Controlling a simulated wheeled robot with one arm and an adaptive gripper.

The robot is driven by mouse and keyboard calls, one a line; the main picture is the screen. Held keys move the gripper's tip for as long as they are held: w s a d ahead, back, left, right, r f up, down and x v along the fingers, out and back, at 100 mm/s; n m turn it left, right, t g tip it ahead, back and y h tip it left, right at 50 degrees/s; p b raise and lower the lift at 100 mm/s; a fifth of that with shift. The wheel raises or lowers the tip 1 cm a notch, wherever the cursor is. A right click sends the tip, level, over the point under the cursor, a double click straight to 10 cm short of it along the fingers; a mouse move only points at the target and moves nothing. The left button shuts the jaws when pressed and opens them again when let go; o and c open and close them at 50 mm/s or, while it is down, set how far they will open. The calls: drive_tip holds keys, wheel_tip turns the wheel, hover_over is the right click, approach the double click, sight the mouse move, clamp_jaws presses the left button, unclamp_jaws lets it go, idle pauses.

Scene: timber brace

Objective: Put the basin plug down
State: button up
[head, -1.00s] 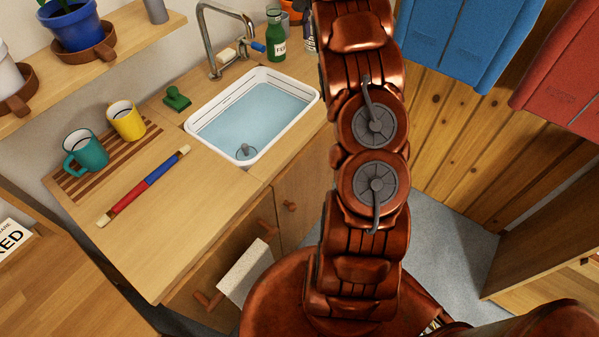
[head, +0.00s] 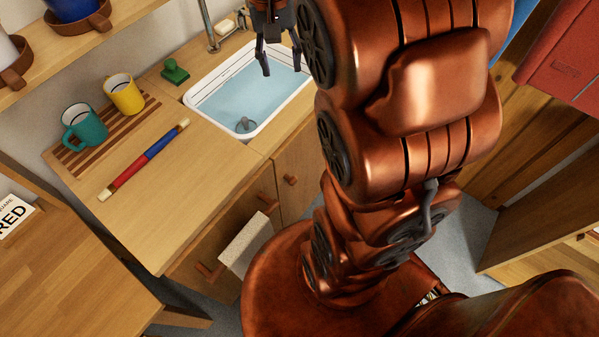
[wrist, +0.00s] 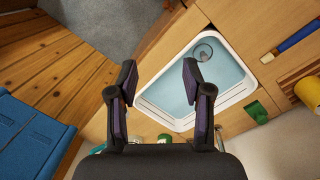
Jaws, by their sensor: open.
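The basin plug (head: 245,124) is a grey round piece with a small knob, at the near end of the white basin (head: 210,121), which holds bluish water. In the wrist view the plug (wrist: 203,51) lies at the far end of the basin. I cannot tell whether it sits fully in the drain. My gripper (head: 281,65) hangs over the far right part of the basin, fingers apart and empty, away from the plug. In the wrist view my gripper (wrist: 159,76) is open, with nothing between its fingertips.
A green handled block (head: 174,72) stands on the counter left of the basin. A teal mug (head: 84,126) and a yellow mug (head: 124,94) stand on a striped board. A red and blue rod (head: 145,161) lies on the counter. A cloth (head: 245,243) hangs below the counter front.

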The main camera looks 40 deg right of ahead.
drive_tip(key=s+a+f+n, duration=0.3)
drive_tip(key=s+a, duration=0.2)
drive_tip(key=s, duration=0.5)
drive_tip(key=s+a+f+n, duration=0.3)
drive_tip(key=s+a+f, duration=0.1)
drive_tip(key=s, duration=0.6)
drive_tip(key=shift+a, duration=0.75)
drive_tip(key=shift+r, duration=0.1)
wheel_tip(320, 180, up, 2)
drive_tip(key=p, duration=0.2)
drive_tip(key=shift+r+p, duration=0.25)
drive_tip(key=shift+p, duration=0.1)
idle(2.6)
